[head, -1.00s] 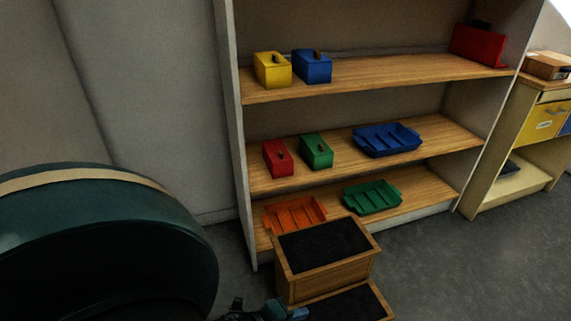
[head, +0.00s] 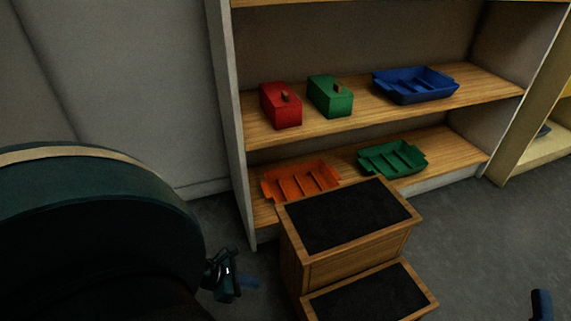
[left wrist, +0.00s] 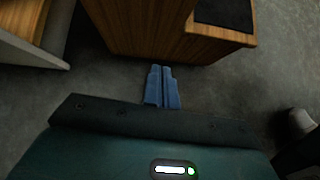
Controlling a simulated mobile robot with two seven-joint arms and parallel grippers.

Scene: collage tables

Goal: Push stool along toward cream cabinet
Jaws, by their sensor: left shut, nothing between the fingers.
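The stool (head: 346,238) is a wooden two-step stool with black treads, standing upright on the floor close in front of the shelf unit. My left gripper (head: 257,283) is low, to the left of the stool, with its blue fingers pointing at the stool's side. In the left wrist view the fingers (left wrist: 162,70) are shut together and empty. The stool's wooden side (left wrist: 145,35) is just ahead, with a narrow gap apparent. The cream cabinet (head: 530,155) shows partly at the right edge. A blue fingertip of my right gripper (head: 541,305) shows at lower right; its opening is hidden.
The shelf unit (head: 228,120) stands behind the stool, holding a red box (head: 281,106), a green box (head: 330,98), and blue (head: 415,85), orange (head: 300,181) and green trays (head: 392,160). Grey floor (head: 475,230) is clear right of the stool.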

